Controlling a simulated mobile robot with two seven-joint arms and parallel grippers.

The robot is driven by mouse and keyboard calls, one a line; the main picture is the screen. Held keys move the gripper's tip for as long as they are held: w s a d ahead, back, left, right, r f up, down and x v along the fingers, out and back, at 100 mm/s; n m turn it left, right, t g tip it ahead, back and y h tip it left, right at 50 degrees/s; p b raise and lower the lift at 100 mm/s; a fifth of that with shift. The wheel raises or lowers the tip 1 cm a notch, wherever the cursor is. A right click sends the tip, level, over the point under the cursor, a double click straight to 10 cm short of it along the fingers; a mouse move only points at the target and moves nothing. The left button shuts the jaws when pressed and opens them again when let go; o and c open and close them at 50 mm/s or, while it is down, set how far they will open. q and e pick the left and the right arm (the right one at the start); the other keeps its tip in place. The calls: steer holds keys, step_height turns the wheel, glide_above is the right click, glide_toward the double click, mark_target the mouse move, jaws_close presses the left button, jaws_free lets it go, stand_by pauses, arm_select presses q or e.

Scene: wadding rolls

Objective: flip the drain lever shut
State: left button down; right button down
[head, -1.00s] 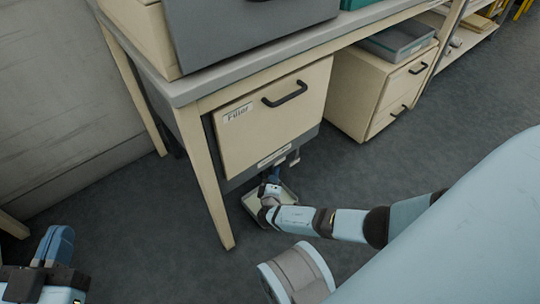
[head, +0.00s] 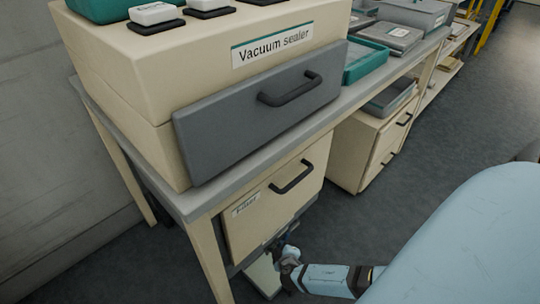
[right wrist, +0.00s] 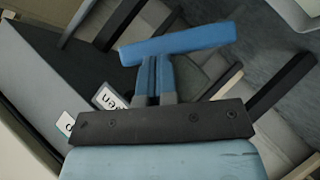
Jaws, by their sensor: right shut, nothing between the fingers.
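My right gripper (head: 284,240) is at the lower front edge of the cream drawer unit under the bench. In the right wrist view its two fingers (right wrist: 158,72) are shut together with nothing between them. A blue bar (right wrist: 178,43), which looks like the drain lever's handle, lies crosswise at the fingertips; I cannot tell whether they touch. A white label ending in "en" (right wrist: 110,97) and a partly cut label (right wrist: 66,123) show beside the fingers. In the head view the lever is not clear, hidden around my gripper. My left gripper is out of view.
The vacuum sealer (head: 130,90), with a grey drawer front (head: 262,112), stands on the bench above. A pale tray (head: 262,275) lies on the floor beneath the unit. A cream cabinet (head: 362,140) stands further right. The floor (head: 430,130) to the right is open.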

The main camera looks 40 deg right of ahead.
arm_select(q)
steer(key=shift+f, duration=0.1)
arm_select(e)
steer(key=d+f+m+g+y, duration=0.1)
steer(key=d+f+m+y, duration=0.2)
steer(key=d+y, duration=0.2)
steer(key=shift+w+d+f+y, duration=0.15)
steer(key=shift+w+f+y, duration=0.05)
steer(key=shift+f+y, duration=0.1)
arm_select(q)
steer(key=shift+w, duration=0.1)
arm_select(e)
steer(key=shift+d+f, duration=0.1)
steer(key=shift+f, duration=0.05)
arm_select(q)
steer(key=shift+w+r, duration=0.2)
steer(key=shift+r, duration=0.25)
